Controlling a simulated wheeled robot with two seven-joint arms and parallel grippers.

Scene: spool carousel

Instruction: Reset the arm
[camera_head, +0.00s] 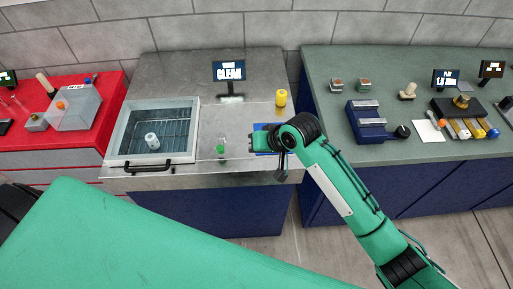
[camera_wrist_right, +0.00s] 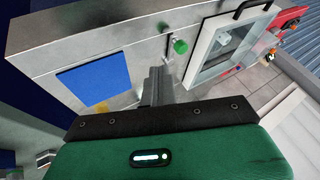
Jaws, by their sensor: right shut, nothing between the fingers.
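My right arm, green with black joints, reaches in from the lower right in the head view. Its gripper (camera_head: 251,143) is over the steel counter, between a blue square and a small green-topped item. In the right wrist view the gripper's grey fingers (camera_wrist_right: 156,84) are together with nothing between them. The blue square (camera_wrist_right: 93,75) lies to their left there, and the green item (camera_wrist_right: 180,46) is just beyond them to the right. In the head view the wrist hides part of the blue square. My left gripper is not in view.
A steel basin (camera_head: 113,138) with a black handle holds a white cylinder (camera_head: 152,141). A yellow cylinder (camera_head: 281,98) and a "CLEAN" screen (camera_head: 229,71) stand behind. A blue fixture (camera_head: 365,123) is on the green counter, right. A clear box (camera_head: 78,107) sits on the red counter, left.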

